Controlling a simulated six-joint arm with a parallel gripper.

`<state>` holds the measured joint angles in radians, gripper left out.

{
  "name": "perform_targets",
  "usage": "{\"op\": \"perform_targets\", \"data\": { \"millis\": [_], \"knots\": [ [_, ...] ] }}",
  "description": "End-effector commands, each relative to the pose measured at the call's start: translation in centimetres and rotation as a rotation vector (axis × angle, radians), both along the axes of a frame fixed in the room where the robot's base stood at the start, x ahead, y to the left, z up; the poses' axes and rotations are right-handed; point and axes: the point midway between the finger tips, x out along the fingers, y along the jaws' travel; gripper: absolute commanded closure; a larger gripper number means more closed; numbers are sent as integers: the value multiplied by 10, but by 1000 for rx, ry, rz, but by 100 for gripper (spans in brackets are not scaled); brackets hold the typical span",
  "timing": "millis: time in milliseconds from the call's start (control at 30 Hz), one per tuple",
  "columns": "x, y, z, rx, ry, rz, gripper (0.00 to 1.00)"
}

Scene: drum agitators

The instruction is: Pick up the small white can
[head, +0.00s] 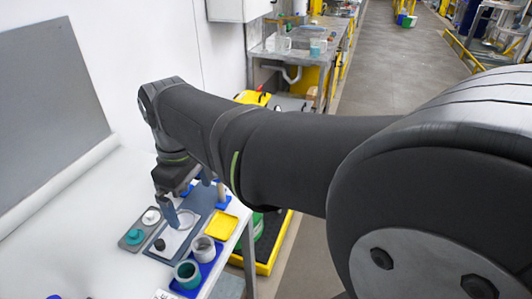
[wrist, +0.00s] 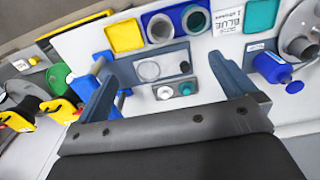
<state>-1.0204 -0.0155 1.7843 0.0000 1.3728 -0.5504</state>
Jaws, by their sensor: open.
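A small white open-topped can (head: 203,249) stands beside a teal can (head: 187,273) on a blue tray (head: 211,266). In the wrist view, the white can (wrist: 159,28) is at the top, left of the teal can (wrist: 195,19). My gripper (wrist: 162,60) is open, with its two fingers wide apart and nothing between them. In the head view, my gripper (head: 172,214) hangs above the blue-grey tray, apart from the white can. A smaller round white piece (wrist: 165,92) and a teal piece (wrist: 187,89) sit on a grey tray.
The blue-grey tray holds a white panel (wrist: 168,65) with a ring and a dark disc. A yellow tray (head: 222,225) lies near the table's right edge. In the wrist view, a blue bottle (wrist: 272,68) is at right and blue pieces (wrist: 104,62) are near the left finger.

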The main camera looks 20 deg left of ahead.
Motion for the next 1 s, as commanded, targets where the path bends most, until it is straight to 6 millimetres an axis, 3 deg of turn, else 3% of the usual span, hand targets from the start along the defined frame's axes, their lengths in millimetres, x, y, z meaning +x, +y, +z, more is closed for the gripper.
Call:
{"op": "perform_targets", "data": {
  "millis": [333,533,567,833,1000],
  "knots": [
    [0,0,0,0,0,0,2],
    [0,0,0,0,0,0,41],
    [0,0,0,0,0,0,43],
    [0,0,0,0,0,-9,43],
    [-1,3,-3,-1,1,-166,43]
  ]
}}
